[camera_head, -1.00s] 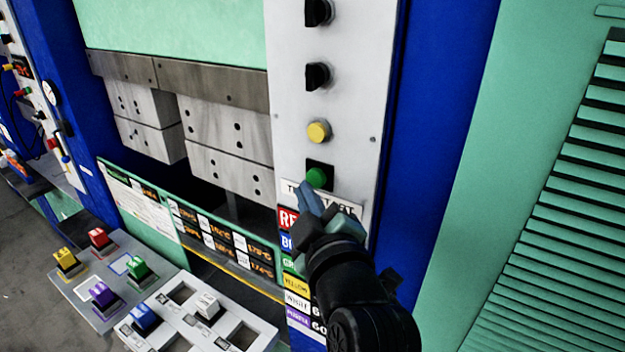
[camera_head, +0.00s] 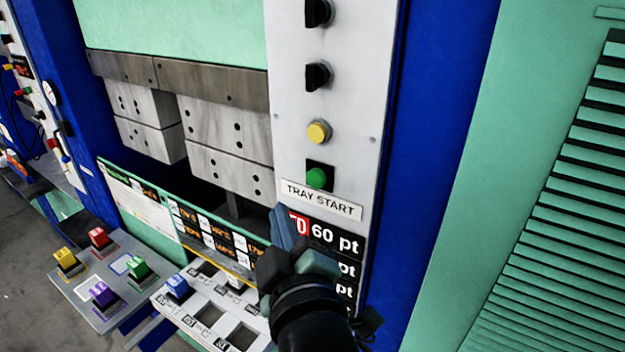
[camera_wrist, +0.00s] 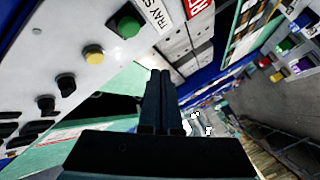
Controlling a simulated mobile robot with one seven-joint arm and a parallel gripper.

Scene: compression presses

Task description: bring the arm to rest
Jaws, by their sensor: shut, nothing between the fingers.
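My gripper (camera_head: 284,238) is in front of the lower part of the white control panel (camera_head: 290,120), its fingers together and empty. It covers part of the coloured point list below the "TRAY START" label (camera_head: 321,199). The green button (camera_head: 316,178) sits above that label, apart from the fingers. In the wrist view my gripper (camera_wrist: 160,75) points up the picture with both fingers side by side. The green button (camera_wrist: 126,22) and the yellow button (camera_wrist: 93,54) are to its left there.
A white tray (camera_head: 262,323) with a blue block (camera_head: 177,287) lies low, partly hidden by my arm. A grey board (camera_head: 82,293) with several coloured blocks is left of it. The press blocks (camera_head: 215,125) are behind. A louvred green panel (camera_head: 560,220) stands right.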

